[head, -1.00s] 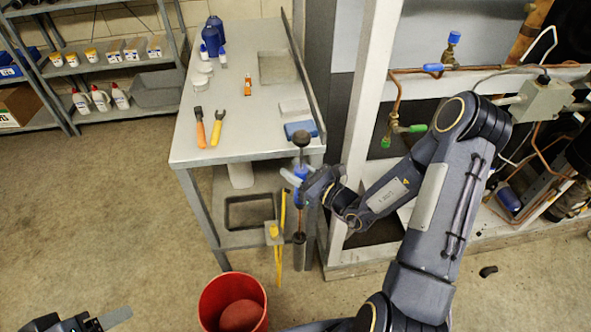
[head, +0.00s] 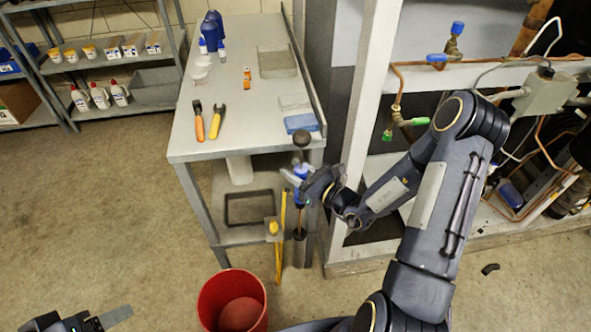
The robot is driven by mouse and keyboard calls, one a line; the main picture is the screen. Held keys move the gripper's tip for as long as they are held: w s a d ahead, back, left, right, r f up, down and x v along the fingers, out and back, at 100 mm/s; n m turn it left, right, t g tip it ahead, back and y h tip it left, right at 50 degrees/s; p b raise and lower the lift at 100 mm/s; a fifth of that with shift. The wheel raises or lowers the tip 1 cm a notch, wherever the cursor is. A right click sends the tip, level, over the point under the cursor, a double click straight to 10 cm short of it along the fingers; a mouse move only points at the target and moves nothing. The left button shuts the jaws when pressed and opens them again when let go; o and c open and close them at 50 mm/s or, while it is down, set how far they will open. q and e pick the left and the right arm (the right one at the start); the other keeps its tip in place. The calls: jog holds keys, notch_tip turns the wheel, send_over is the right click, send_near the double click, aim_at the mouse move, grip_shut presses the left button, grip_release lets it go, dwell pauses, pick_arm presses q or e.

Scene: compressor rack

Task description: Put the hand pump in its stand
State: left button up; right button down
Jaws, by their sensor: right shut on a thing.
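The hand pump is upright at the right front corner of the workbench, with a dark round knob (head: 301,138) on top and a blue body (head: 300,171) below it. My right gripper (head: 303,186) is shut on the pump around its blue part and hides some of it. A thin rod shows below the gripper and runs down to a dark piece (head: 299,234). That piece is at the top of a grey upright tube (head: 302,252), which looks like the stand. I cannot tell how far the pump is inside it. My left gripper (head: 105,320) shows only partly at the bottom left.
The workbench (head: 235,140) holds pliers, bottles and a blue block. A yellow tool (head: 280,240) hangs or stands just left of the tube. A red bucket (head: 207,302) is on the floor in front. The compressor rack frame (head: 352,150) rises close on the right.

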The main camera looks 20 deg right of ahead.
aim_at(295, 192)
jog(key=shift+f+b, duration=1.85)
jog(key=shift+f, duration=0.45)
jog(key=shift+f+b, duration=1.95)
jog(key=shift+f, duration=0.35)
jog(key=shift+f+b, duration=1.85)
jog(key=shift+f, duration=0.65)
jog(key=shift+f+b, duration=0.95)
jog(key=shift+f, duration=0.15)
